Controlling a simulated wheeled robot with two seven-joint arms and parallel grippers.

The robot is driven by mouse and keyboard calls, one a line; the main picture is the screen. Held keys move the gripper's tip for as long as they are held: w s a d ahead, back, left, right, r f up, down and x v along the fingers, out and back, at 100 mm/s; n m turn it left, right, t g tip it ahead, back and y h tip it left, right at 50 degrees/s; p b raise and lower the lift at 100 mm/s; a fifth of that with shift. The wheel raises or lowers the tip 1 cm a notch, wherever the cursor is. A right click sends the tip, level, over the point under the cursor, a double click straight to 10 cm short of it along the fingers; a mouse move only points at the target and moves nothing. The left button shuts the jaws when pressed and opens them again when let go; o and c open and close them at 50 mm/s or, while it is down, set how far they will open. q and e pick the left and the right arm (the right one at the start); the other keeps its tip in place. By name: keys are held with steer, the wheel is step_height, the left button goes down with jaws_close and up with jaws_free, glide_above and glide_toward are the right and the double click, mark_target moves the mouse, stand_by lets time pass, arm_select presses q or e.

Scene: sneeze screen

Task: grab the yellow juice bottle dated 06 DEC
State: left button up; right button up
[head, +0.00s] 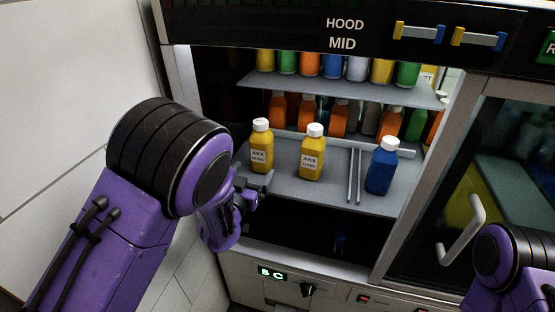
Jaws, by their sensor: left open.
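Two yellow juice bottles with white caps stand upright on the front shelf of the cabinet. The left yellow bottle (261,147) and the right yellow bottle (312,153) each have a pale label reading JUICE over a date line. The dates are too small to read surely. My left gripper (257,190) is open and empty, low in front of the left bottle and apart from it by a small gap. Part of my right arm shows at the lower right; its gripper is out of view.
A blue bottle (382,166) and two thin grey rods (354,176) stand right of the yellow bottles. Several coloured bottles fill the upper shelf (340,91) and the row behind. A hood (345,30) overhangs the opening. A door handle (463,230) is at right.

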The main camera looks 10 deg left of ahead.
mark_target(264, 152)
arm_select(q)
steer(key=w+p, duration=0.1)
steer(key=w, duration=0.8)
steer(key=shift+w+d+r+p, duration=0.1)
steer(key=shift+w+d+p, duration=0.05)
steer(key=shift+w+p, duration=0.15)
steer(key=shift+w, duration=0.35)
steer(key=c, duration=1.3)
